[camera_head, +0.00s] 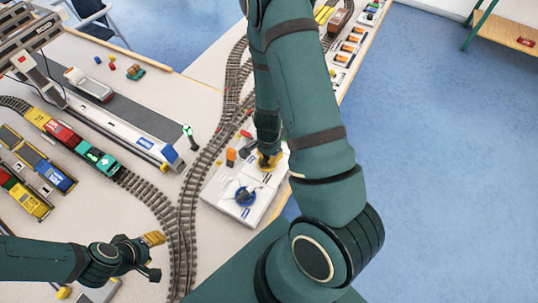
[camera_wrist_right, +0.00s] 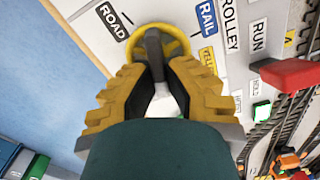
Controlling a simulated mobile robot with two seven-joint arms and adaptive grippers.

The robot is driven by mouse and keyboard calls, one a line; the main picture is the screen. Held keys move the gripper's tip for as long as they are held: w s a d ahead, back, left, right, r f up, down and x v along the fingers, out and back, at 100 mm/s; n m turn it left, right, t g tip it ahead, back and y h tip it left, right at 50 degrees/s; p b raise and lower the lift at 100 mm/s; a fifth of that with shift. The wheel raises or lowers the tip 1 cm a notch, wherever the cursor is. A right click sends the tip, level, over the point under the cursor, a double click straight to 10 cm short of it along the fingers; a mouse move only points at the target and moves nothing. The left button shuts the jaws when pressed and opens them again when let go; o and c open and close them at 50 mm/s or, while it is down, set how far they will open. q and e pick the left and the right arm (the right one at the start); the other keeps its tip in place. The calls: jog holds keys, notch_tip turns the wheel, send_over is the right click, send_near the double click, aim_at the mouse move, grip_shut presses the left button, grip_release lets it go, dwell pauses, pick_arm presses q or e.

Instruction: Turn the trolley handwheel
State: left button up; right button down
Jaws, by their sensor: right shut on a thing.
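The yellow trolley handwheel (camera_head: 265,166) is on the white control panel (camera_head: 232,210), mostly hidden behind my right arm in the head view. In the right wrist view the yellow wheel (camera_wrist_right: 183,40) lies between the ROAD and RAIL labels. My right gripper (camera_wrist_right: 155,62) is shut on it, with its yellow-padded fingers closed around a dark upright part at the wheel. In the head view my right gripper (camera_head: 267,152) is largely covered by the arm. My left gripper (camera_head: 153,256) is open and empty over the table at lower left.
A blue handwheel (camera_head: 246,196) sits nearer on the same panel. A red lever (camera_wrist_right: 287,74) stands right of the wheel in the wrist view. Rail tracks (camera_head: 184,215), toy trains (camera_head: 62,133) and a gantry crane (camera_head: 22,62) fill the left. Blue floor lies right.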

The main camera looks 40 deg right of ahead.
jog(key=c, duration=1)
grip_release()
jog(key=shift+r, duration=6)
